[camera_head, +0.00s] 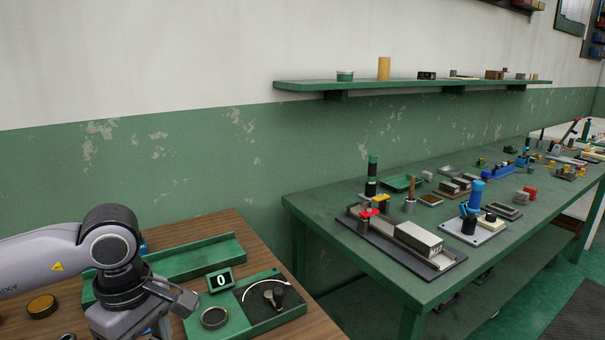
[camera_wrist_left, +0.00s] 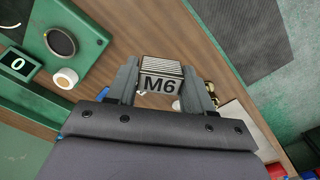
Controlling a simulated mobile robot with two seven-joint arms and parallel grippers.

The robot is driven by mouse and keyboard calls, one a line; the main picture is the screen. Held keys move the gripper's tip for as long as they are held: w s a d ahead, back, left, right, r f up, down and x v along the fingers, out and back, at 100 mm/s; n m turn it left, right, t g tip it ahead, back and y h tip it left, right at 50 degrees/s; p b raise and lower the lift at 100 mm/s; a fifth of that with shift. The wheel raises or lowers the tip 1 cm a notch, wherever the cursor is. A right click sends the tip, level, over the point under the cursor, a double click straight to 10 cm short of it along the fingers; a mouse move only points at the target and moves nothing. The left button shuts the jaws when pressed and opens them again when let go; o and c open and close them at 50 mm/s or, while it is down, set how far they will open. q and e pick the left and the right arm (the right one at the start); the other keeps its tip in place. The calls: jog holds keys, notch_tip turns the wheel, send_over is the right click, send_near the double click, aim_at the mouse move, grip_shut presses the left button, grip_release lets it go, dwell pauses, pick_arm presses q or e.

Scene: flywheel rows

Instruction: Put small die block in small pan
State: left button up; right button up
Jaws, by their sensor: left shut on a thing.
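In the left wrist view, a small grey metal block marked "M6" (camera_wrist_left: 160,84), with a ridged top, sits between the two fingers of my left gripper (camera_wrist_left: 162,68). The gripper is shut on it, above the wooden table. A small round dark pan with a pale rim (camera_wrist_left: 60,42) is at the upper left of that view, apart from the block. It also shows in the head view (camera_head: 214,318), on a green device, to the right of my left arm. In the head view the left fingers and the block cannot be made out. My right gripper is not in view.
The device has a display reading 0 (camera_head: 221,280) and a black dial knob (camera_head: 274,296). A green tray (camera_head: 200,259) lies behind it. A brass round piece (camera_head: 42,306) is at far left. A green workbench (camera_head: 330,225) with several tools stands to the right.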

pick_arm(q)
jog(key=m, duration=0.2)
jog(key=f+m, duration=0.1)
jog(key=m, duration=0.1)
jog(key=f+m, duration=0.1)
jog(key=m, duration=0.1)
jog(key=shift+s+d+m, duration=0.1)
jog(key=shift+d+m, duration=0.15)
jog(key=shift+m, duration=0.05)
notch_tip(320, 180, down, 2)
jog(key=m, duration=0.6)
jog(key=shift+s+d+f+m, duration=0.1)
jog(key=shift+s+d+m, duration=0.05)
jog(key=shift+m, duration=0.15)
